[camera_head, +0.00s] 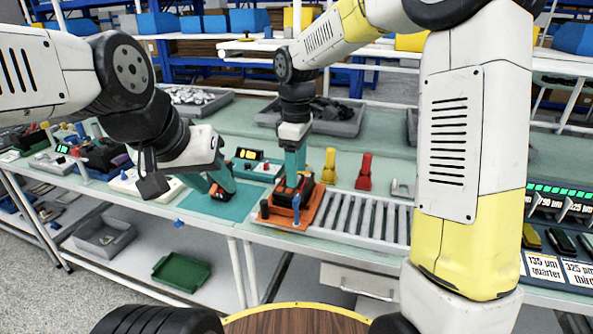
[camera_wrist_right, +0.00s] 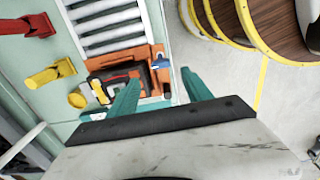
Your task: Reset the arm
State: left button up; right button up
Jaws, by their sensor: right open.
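My right gripper (camera_head: 296,165) is open above the orange fixture (camera_head: 314,218), which holds a black breaker-like device (camera_head: 282,197). In the right wrist view, the open teal fingers (camera_wrist_right: 160,92) are apart. The orange fixture (camera_wrist_right: 159,88) and the black device with a red part (camera_wrist_right: 118,84) lie beyond and beside the left finger. My left gripper (camera_head: 217,180) is low over the teal mat (camera_head: 232,209), with a small dark and orange item (camera_head: 219,192) at its fingertips. I cannot tell whether it grips this item. A blue post (camera_head: 296,208) stands on the fixture's front.
A roller conveyor (camera_head: 362,217) adjoins the fixture on the right. Yellow (camera_head: 329,166) and red (camera_head: 364,172) upright pieces stand behind it. A grey tray (camera_head: 340,122) with dark parts is at the back. A small display unit (camera_head: 248,155) stands behind the mat.

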jog(key=shift+s+d+r, duration=0.15)
jog(key=shift+d+r, duration=0.15)
jog(key=s+d+r+m+t+y, duration=0.1)
jog(key=s+d+r+m+t, duration=0.2)
jog(key=s+d+m, duration=0.4)
jog(key=s+d+r+m+t+y, duration=0.1)
jog(key=s+d+r+m+t, duration=0.2)
jog(key=s, duration=0.8)
jog(key=d+r+m, duration=0.2)
jog(key=d+m, duration=0.1)
jog(key=m, duration=0.1)
jog(key=shift+s+d, duration=0.35)
jog(key=shift+s, duration=0.05)
